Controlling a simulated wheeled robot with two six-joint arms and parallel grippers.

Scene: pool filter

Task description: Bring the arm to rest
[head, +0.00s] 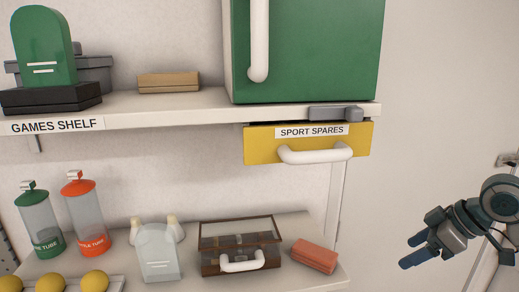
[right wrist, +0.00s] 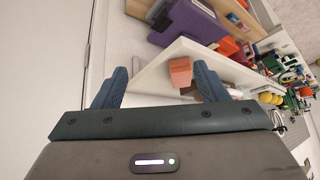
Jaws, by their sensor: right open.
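My right gripper (head: 416,254) is at the lower right of the head view, in the air to the right of the shelves. Its two blue fingers are apart and nothing is between them. In the right wrist view the fingers of the right gripper (right wrist: 160,88) are spread, with a white shelf edge and a red-orange block in the background beyond them. My left gripper is not in view.
A yellow drawer (head: 262,150) labelled SPORT SPARES hangs under the games shelf (head: 160,114). A lower shelf (head: 325,273) bears a lidded brown case (head: 212,262) and a red-orange block (head: 314,255). Bare wall lies around my right gripper.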

